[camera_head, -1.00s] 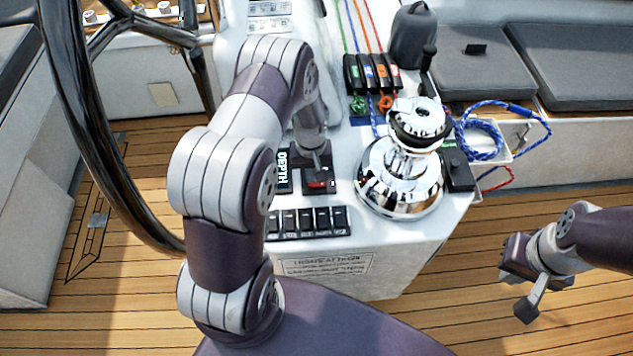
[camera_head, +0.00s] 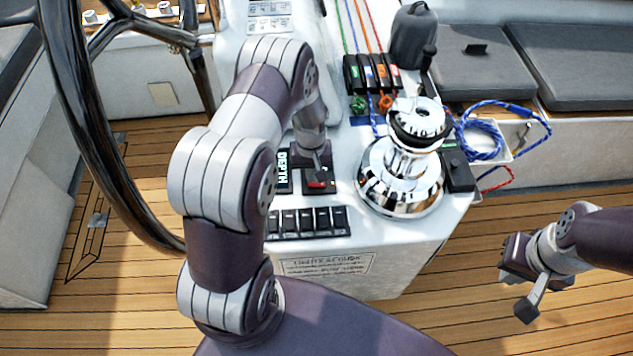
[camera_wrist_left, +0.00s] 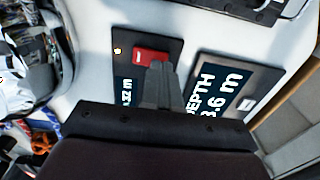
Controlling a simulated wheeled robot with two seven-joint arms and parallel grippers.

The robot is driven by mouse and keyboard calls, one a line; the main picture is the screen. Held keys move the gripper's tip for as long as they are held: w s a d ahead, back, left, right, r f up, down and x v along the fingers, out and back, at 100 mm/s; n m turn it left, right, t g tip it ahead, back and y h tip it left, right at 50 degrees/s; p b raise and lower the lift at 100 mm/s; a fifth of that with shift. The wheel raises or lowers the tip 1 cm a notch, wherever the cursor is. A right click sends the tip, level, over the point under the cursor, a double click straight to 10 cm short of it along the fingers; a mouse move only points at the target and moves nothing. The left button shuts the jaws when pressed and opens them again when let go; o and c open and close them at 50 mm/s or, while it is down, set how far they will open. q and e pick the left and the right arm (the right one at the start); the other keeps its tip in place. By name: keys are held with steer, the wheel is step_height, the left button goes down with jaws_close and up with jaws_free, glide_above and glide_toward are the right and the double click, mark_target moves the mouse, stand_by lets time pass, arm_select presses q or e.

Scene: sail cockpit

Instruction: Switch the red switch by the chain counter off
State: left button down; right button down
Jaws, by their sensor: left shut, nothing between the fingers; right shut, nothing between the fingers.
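The red switch (camera_head: 319,184) sits on a dark panel on the white console, just left of the chrome winch. The chain counter (camera_wrist_left: 126,92) is the small display on the same panel, partly hidden by my gripper. My left gripper (camera_head: 319,172) is shut and empty, its tips at the red switch; whether they touch it I cannot tell. My right gripper (camera_head: 515,285) is shut and empty over the deck at the right.
A DEPTH display (camera_head: 283,171) stands left of the switch panel. A row of black switches (camera_head: 308,222) lies in front. The chrome winch (camera_head: 402,175) rises close on the right. A dark steering wheel (camera_head: 88,130) stands at the left.

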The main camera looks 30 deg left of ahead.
arm_select(q)
steer(key=shift+f+b, duration=0.6)
steer(key=shift+f, duration=0.3)
stand_by(0.4)
step_height(320, 180, up, 7)
steer(key=p, duration=0.6)
steer(key=shift+r, duration=0.1)
